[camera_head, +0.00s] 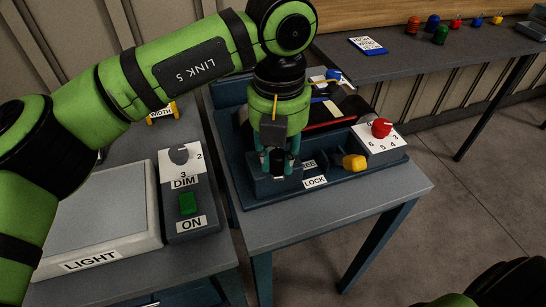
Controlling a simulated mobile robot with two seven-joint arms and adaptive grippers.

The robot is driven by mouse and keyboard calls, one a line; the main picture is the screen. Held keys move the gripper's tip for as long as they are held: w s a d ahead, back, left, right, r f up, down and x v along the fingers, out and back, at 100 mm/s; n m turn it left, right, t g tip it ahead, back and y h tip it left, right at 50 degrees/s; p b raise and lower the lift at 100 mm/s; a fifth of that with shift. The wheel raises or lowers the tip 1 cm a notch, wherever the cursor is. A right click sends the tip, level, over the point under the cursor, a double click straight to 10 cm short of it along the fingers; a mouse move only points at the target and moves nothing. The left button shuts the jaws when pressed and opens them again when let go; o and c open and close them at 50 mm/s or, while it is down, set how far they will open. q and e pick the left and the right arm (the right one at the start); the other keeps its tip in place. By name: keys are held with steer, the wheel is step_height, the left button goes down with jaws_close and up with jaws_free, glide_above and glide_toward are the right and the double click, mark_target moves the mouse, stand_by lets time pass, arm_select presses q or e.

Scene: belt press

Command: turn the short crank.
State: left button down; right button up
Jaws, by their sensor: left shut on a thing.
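My left gripper (277,163) reaches down from above onto the front left of the belt press (335,188). It is shut on a small part at the dark blue block (272,187), apparently the short crank. The fingers and the gripper body hide most of that part, so its shape and angle cannot be made out. My right gripper is not in view; only a bit of my green and black arm shows at the bottom right.
Right of the gripper are a FREE/LOCK label (315,181), a yellow knob (354,162) and a red knob (381,127) on a numbered white plate. A DIM/ON control box (189,224) and a LIGHT panel (95,228) stand left. Several coloured items stand on the back table (400,66).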

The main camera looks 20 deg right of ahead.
arm_select(q)
steer(key=shift+d, duration=0.15)
stand_by(0.4)
steer(key=c, duration=1)
jaws_free()
step_height(320, 180, up, 12)
